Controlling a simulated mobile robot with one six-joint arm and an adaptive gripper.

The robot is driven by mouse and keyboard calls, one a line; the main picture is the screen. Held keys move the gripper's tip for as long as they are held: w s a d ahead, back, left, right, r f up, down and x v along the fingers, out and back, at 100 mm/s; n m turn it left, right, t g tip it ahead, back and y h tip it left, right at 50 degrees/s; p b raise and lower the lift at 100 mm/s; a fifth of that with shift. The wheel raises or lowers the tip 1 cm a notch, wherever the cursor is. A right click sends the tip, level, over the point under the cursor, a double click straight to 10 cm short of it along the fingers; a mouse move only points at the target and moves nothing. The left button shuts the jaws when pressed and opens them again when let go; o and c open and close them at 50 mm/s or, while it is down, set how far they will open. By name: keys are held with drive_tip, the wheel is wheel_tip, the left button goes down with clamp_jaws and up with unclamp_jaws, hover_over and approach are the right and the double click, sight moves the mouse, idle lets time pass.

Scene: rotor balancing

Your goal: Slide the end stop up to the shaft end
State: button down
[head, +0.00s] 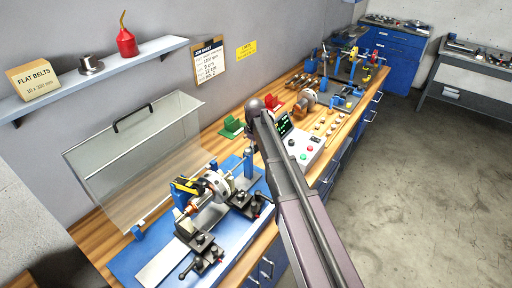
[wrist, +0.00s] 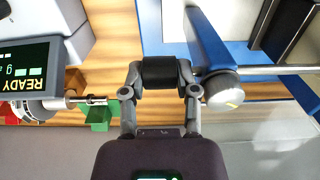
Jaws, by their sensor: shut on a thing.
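In the wrist view my gripper (wrist: 160,76) is shut, with a dark, block-like piece (wrist: 160,72) between its fingertips; whether this is part of the end stop I cannot tell. Right beside the right finger is a round silver end piece (wrist: 222,91) with a yellow mark, at a blue upright (wrist: 209,40). A thin steel shaft (wrist: 285,69) runs off to the right from there. In the head view the balancing stand (head: 215,187) with its rotor sits on a blue base. My arm covers the bench just beyond it and hides my fingertips.
A raised clear guard (head: 140,155) stands behind the stand. The floor at right is clear.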

drive_tip(key=shift+c, duration=2)
unclamp_jaws()
drive_tip(key=shift+a, duration=0.1)
drive_tip(key=shift+o, duration=0.2)
drive_tip(key=shift+w, duration=0.15)
drive_tip(key=shift+r, duration=0.15)
wheel_tip(320, 180, up, 5)
drive_tip(key=p, duration=0.5)
drive_tip(key=shift+s+d, duration=0.2)
drive_tip(key=shift+s, duration=0.15)
drive_tip(key=s+d+m, duration=0.5)
drive_tip(key=s+d, duration=0.2)
drive_tip(key=s, duration=0.4)
drive_tip(key=s+d+m, duration=0.5)
drive_tip(key=s+d, duration=0.2)
drive_tip(key=s, duration=0.5)
wheel_tip(320, 180, down, 8)
drive_tip(key=s+b, duration=0.3)
drive_tip(key=b, duration=0.4)
drive_tip(key=shift+r, duration=0.25)
